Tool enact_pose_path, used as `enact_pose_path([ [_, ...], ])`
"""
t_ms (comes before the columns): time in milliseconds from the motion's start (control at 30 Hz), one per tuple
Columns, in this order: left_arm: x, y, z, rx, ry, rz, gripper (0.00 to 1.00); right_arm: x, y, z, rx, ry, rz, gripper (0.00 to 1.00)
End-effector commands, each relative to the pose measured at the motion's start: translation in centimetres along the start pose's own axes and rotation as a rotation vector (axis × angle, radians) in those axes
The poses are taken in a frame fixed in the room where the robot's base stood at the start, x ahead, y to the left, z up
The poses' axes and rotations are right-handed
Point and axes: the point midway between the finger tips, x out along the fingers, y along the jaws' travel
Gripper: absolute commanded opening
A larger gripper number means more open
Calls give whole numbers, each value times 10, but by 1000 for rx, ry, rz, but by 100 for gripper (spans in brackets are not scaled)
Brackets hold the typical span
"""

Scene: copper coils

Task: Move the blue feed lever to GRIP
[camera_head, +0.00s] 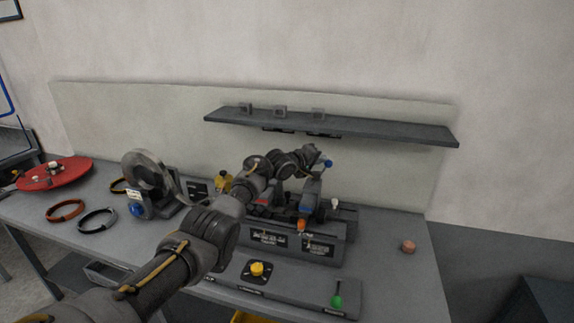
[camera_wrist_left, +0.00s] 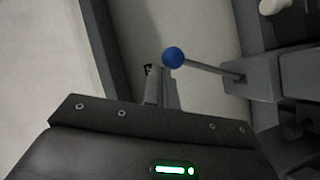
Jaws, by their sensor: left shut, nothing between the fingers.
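The blue feed lever shows in the wrist view as a round blue knob (camera_wrist_left: 173,57) on a thin metal rod that runs right into a grey block (camera_wrist_left: 255,78). In the head view its knob (camera_head: 328,163) shows small at the upper right of the machine (camera_head: 330,233). My left gripper (camera_head: 314,153) reaches over the machine and is close to the knob. In the wrist view the shut fingers (camera_wrist_left: 154,76) are beside the knob, overlapping it in the picture. I cannot tell whether they touch. The GRIP marking cannot be read. My right gripper is not in view.
A grey shelf (camera_head: 350,127) hangs on the wall above the machine. A wire spool (camera_head: 148,180) stands left.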

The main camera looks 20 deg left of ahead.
Motion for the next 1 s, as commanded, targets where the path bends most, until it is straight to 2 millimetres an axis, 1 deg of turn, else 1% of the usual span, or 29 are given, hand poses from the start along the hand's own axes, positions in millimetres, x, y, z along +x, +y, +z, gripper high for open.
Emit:
enact_pose_path([
  [33, 1, -1, 3, 0, -6, -1, 0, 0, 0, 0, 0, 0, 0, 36],
  [433, 2, 0, 6, 0, -11, -1, 0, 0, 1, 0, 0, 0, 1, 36],
  [567, -2, 4, 1, 0, -12, -1, 0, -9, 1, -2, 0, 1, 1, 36],
  [667, -10, 12, -10, 0, -9, 1, 0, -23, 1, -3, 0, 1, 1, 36],
  [800, -26, 25, -30, -1, -8, 4, 0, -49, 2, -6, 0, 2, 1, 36],
  [833, -26, 16, -24, 0, -10, 6, 0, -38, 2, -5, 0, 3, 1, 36],
  [1000, -45, 20, -22, 3, -9, 7, 0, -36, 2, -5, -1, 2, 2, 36],
])
